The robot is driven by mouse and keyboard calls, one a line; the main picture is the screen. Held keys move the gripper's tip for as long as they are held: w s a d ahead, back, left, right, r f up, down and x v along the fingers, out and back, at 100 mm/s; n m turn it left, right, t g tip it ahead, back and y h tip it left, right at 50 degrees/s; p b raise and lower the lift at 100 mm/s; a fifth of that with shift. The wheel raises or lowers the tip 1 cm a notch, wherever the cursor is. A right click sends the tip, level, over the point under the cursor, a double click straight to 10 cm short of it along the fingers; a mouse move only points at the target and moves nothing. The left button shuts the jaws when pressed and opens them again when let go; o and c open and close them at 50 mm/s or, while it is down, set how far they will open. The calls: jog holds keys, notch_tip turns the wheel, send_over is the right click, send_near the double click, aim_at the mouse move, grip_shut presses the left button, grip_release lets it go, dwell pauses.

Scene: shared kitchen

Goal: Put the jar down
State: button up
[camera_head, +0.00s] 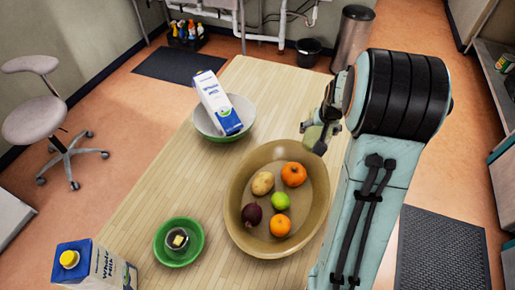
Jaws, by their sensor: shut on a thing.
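My gripper (325,127) is at the end of my arm, over the upper right rim area of the large tan bowl (236,190). It is shut on a small, pale greenish jar (312,136), which is partly hidden by the fingers. The jar appears raised above the wooden table (165,170), near the table's right edge. I cannot tell its exact height or whether it touches the bowl rim.
The tan bowl holds a potato (262,183), orange produce, a green apple (281,201) and an onion (252,215). A milk carton (217,103) leans in a pale bowl (205,126). Another carton (92,268) stands front left. Bare table lies left of the bowls.

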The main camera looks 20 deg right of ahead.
jog(key=shift+a+f+n, duration=0.1)
jog(key=shift+a+n, duration=0.1)
jog(key=shift+n, duration=0.4)
jog(key=a+f+n+y, duration=0.1)
jog(key=a+n+y, duration=0.3)
jog(key=a+n, duration=1.15)
jog(key=s+a+r+n+g+y, duration=0.1)
jog(key=s+a, duration=0.2)
jog(key=a, duration=0.7)
jog(key=s+a+n+g+y, duration=0.1)
jog(key=s+a, duration=0.3)
jog(key=a, duration=0.5)
jog(key=s+a+r+n+y, duration=0.1)
jog(key=s+a, duration=0.2)
jog(key=a, duration=0.7)
jog(key=shift+g, duration=0.3)
jog(key=shift+w+a+f, duration=1.5)
jog(key=shift+w+f, duration=0.25)
jog(key=shift+f, duration=0.45)
jog(key=shift+w+a+f, duration=1.5)
jog(key=shift+w+f, duration=0.25)
jog(key=shift+f, duration=0.5)
jog(key=shift+w+a+f, duration=1.5)
jog(key=shift+w+f, duration=0.25)
jog(key=shift+f, duration=0.45)
jog(key=shift+f, duration=0.2)
